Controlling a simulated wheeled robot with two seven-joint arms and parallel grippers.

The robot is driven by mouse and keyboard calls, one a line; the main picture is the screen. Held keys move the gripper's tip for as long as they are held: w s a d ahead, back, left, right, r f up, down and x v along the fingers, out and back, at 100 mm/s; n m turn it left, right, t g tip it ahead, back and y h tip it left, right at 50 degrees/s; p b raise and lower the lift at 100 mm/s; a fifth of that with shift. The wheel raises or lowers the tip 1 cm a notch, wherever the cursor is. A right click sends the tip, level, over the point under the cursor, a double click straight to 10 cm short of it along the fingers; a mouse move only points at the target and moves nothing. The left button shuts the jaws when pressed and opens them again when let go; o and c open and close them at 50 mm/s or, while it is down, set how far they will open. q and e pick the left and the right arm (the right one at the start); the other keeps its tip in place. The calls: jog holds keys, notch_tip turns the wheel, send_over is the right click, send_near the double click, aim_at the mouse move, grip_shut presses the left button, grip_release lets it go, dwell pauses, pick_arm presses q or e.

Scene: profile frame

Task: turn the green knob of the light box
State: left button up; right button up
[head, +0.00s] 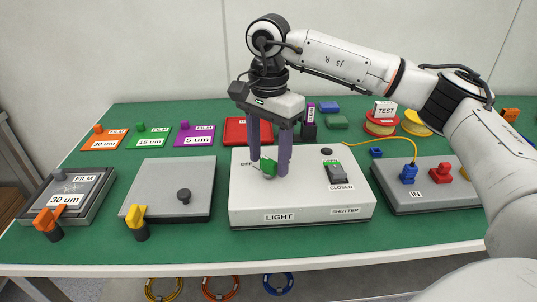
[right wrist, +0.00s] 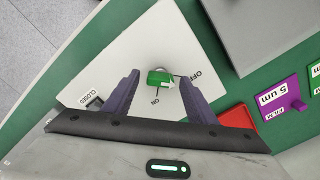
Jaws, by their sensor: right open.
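The light box (head: 300,208) is a white box with a LIGHT label on its front, standing on the green table. Its green knob (head: 268,169) is on the top face, beside an OFF label. In the right wrist view the knob (right wrist: 159,78) shows between OFF and ON labels, with a pale mark on it. My right gripper (head: 270,168) points down, with one dark finger on each side of the knob. Its fingers are open, and gaps show beside the knob in the right wrist view (right wrist: 159,82). My left gripper is not in view.
A shutter slider (head: 336,173) marked CLOSED sits right of the knob. A grey box (head: 170,185) with a black knob stands left, and a grey unit (head: 425,198) with blue and red plugs stands right. Film cards (head: 152,137) and a red card lie behind.

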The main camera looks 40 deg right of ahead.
jog(key=shift+c, duration=0.3)
jog(key=c, duration=1)
